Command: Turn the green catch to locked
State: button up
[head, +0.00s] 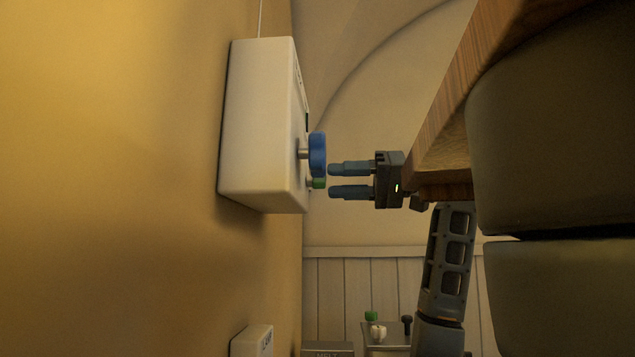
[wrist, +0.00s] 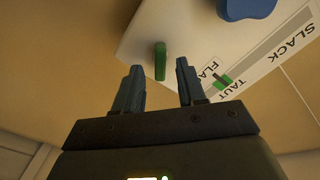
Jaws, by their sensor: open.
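The green catch (head: 319,183) sticks out from the face of a pale box (head: 262,130) in the head view, just below a blue knob (head: 317,152). In the wrist view the green catch (wrist: 160,62) is a narrow upright bar, seen between my fingertips and a little beyond them. My gripper (head: 331,180) is open and empty, facing the box, with a small gap between its tips and the catch. It also shows in the wrist view (wrist: 160,68). No lock marking is readable.
The blue knob (wrist: 245,8) is close to the catch. The box face has a label strip (wrist: 265,58) reading SLACK and TAUT, with a green mark. A wooden edge (head: 465,90) lies near my arm. A smaller pale box (head: 252,342) and a green-topped item (head: 371,316) are lower down.

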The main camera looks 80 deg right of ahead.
aim_at(316, 181)
jog(key=shift+w+a, duration=0.15)
jog(key=shift+w, duration=1.1)
jog(key=shift+c, duration=0.2)
grip_shut()
jog(key=shift+m+p, duration=0.7)
jog(key=shift+m, duration=0.5)
jog(key=shift+o, duration=0.2)
grip_release()
